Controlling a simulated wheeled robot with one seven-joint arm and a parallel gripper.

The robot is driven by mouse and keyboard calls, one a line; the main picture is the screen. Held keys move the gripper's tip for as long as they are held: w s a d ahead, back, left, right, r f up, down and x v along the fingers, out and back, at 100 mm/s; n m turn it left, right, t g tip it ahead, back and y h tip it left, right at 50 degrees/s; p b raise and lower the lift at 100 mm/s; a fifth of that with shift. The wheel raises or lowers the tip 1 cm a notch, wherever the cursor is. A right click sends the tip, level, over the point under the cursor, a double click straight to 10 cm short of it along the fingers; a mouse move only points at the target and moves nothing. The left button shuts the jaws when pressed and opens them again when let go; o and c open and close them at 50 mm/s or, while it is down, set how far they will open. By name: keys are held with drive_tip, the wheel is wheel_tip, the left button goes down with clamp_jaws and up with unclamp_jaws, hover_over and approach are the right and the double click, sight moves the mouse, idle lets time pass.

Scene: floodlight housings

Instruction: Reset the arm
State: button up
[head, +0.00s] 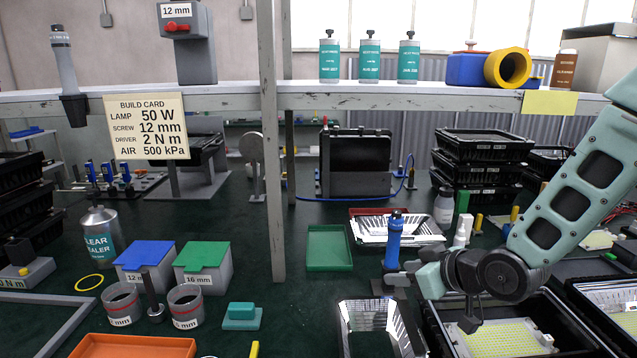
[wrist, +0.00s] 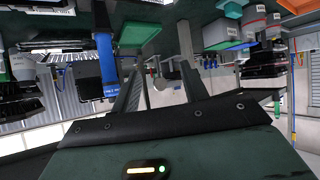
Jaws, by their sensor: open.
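My arm reaches in from the right in the head view, bent at a dark round joint. My gripper (head: 398,279) points left above the bench, close to the blue driver (head: 394,238), which stands upright. I cannot tell from the head view whether the two touch. In the wrist view my gripper (wrist: 163,72) shows two spread fingers with nothing between them. That view is upside down, and the blue driver (wrist: 106,62) shows left of the fingers.
Below the arm are a shiny reflector (head: 372,325) and a black housing (head: 560,312) with a yellow LED panel. A green tray (head: 329,248), blue-lidded bin (head: 146,254) and green-lidded bin (head: 202,256) lie left. A grey post (head: 271,150) rises mid-bench; a shelf (head: 350,99) crosses above.

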drive_tip(key=s+a+r+g+h, duration=0.1)
drive_tip(key=s+r+g+h, duration=0.1)
drive_tip(key=s, duration=1.2)
drive_tip(key=s+a+r+g+h, duration=0.2)
drive_tip(key=s+g, duration=0.5)
drive_tip(key=s, duration=0.8)
drive_tip(key=shift+s+a+h, duration=0.15)
drive_tip(key=shift+s+h, duration=0.05)
drive_tip(key=shift+h, duration=0.7)
